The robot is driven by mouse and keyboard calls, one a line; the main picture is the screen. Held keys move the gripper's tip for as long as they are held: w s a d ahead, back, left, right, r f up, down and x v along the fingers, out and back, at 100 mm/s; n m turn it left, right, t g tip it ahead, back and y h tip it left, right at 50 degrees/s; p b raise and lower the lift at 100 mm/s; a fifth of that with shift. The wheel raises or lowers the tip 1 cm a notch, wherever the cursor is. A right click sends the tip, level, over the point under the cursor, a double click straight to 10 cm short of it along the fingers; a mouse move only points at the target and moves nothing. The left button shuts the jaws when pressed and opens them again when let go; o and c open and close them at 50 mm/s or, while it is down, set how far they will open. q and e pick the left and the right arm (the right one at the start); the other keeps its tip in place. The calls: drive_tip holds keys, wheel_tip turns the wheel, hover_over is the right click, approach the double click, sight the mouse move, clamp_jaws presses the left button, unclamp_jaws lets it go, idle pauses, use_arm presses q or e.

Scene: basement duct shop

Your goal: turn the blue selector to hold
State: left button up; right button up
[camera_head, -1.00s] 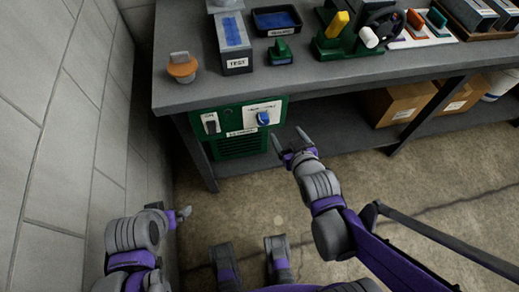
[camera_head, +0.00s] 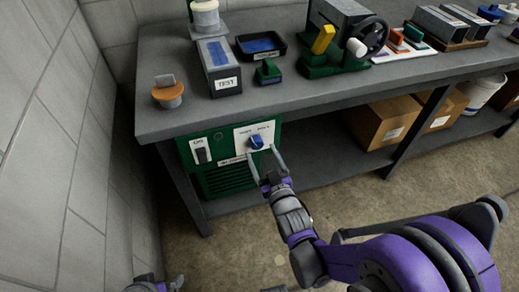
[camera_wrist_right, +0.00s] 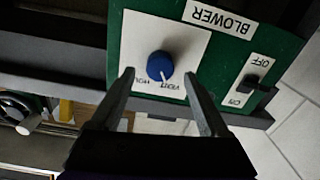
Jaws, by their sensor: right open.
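The blue selector (camera_head: 256,141) is a round knob on a white plate on the green blower panel (camera_head: 226,187), under the bench top. In the right wrist view the selector (camera_wrist_right: 160,66) shows a pale pointer mark towards the printed words, which seem to read HOLD and VENT; the mark appears nearer VENT. My right gripper (camera_head: 263,153) is open in front of the panel. In the wrist view its fingers (camera_wrist_right: 158,75) spread to either side of the knob, with no clear contact. My left gripper (camera_head: 175,284) barely shows at the bottom edge; its opening is unclear.
A black on/off switch (camera_head: 201,154) sits beside the selector on the panel. Cardboard boxes (camera_head: 383,122) stand on the shelf at right. A block wall (camera_head: 55,170) is close at left.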

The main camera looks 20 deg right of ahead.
sight(256, 143)
drive_tip(key=shift+w+a, duration=0.1)
drive_tip(key=shift+w, duration=1.2)
clamp_jaws()
